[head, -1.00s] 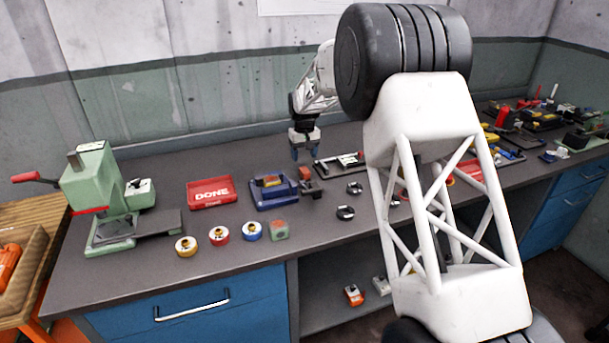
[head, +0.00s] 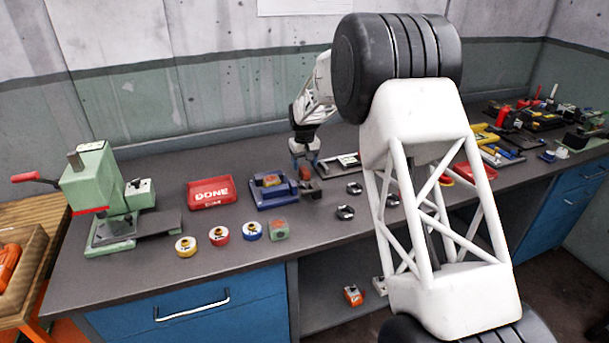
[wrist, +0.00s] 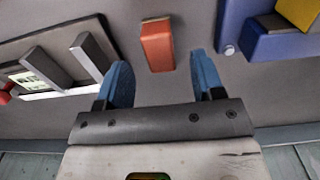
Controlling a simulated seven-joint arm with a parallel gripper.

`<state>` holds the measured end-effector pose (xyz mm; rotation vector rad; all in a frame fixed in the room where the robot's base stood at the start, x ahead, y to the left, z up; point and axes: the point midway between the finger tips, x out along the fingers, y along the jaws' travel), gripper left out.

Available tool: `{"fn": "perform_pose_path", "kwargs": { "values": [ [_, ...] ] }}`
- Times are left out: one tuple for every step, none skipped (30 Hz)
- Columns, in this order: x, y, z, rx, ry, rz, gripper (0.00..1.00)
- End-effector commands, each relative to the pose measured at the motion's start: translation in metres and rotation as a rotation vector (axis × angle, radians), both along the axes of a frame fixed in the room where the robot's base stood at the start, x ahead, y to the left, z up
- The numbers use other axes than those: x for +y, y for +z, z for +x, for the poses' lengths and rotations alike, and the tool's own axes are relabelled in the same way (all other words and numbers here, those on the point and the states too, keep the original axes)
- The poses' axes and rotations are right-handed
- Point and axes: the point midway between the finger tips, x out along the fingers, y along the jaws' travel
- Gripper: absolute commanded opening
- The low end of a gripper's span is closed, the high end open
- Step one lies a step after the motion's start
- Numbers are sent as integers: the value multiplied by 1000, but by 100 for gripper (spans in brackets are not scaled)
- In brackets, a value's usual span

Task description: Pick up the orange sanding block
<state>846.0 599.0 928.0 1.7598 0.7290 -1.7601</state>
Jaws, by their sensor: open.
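The orange sanding block (wrist: 157,45) stands on the grey bench, seen between and just beyond my fingertips in the wrist view. It also shows in the head view (head: 305,174), directly under my gripper and partly covered by it. My gripper (head: 305,164) has its two blue fingers spread and empty. In the wrist view my gripper (wrist: 161,67) has one finger on each side of the block's line, with visible gaps. I cannot tell the exact height between fingertips and block.
A blue holder (head: 277,201) with a yellow-topped piece stands close on one side of the block. A dark tray with grey bars (wrist: 62,60) lies on the other. A red DONE tray (head: 210,194) and several round parts sit further left and in front.

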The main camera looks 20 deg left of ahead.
Motion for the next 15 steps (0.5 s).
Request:
{"fn": "perform_pose_path", "kwargs": {
  "values": [
    [-1, -6, 0, 1, 0, -1, 62],
    [-1, -9, 0, 1, 0, -1, 62],
    [-1, -13, -1, 1, 0, -1, 62],
    [-1, -17, -1, 0, 0, 0, 62],
    [-1, -21, -1, 0, 0, 0, 62],
    [-1, -25, -1, 1, 0, -1, 62],
    [-1, -29, -1, 1, 0, -1, 62],
    [-1, -32, -1, 1, 0, -1, 62],
    [-1, -35, -1, 1, 0, -1, 62],
    [-1, -36, -1, 1, 0, -1, 62],
    [-1, -38, -1, 1, 0, -1, 62],
    [-1, -39, -1, 0, 0, 0, 62],
    [-1, -39, -1, 0, 0, 0, 62],
    [-1, -40, -1, -1, 0, 1, 62],
    [-1, -40, -1, -1, 0, 1, 62]
  ]
}}
